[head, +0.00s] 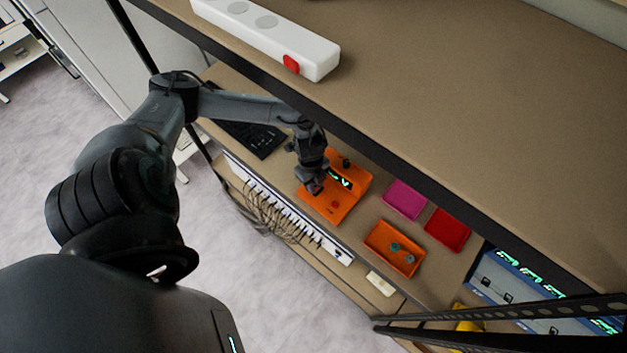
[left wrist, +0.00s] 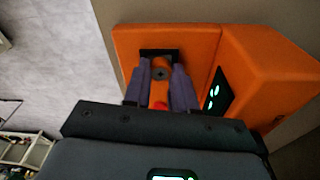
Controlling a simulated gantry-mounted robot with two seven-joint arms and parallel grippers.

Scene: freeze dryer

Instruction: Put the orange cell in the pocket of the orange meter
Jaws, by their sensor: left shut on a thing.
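The orange meter (head: 345,207) lies on the lower shelf, with a dark display showing green marks. It fills the top of the left wrist view (left wrist: 200,42), where its dark square pocket (left wrist: 147,53) shows beyond my fingertips. My left gripper (head: 313,187) is over the meter. In the left wrist view its two fingers (left wrist: 160,82) are shut on the orange cell (left wrist: 161,70), whose round end with a cross mark shows between them. The cell is at the pocket, overlapping its dark opening; I cannot tell whether it is inside or just above. My right gripper is out of view.
An orange tray (head: 379,238) with small round things stands to the right, beside a pink tray (head: 405,199) and a red tray (head: 447,230). A row of cables (head: 270,213) runs along the shelf's front. The upper shelf (head: 450,110) overhangs.

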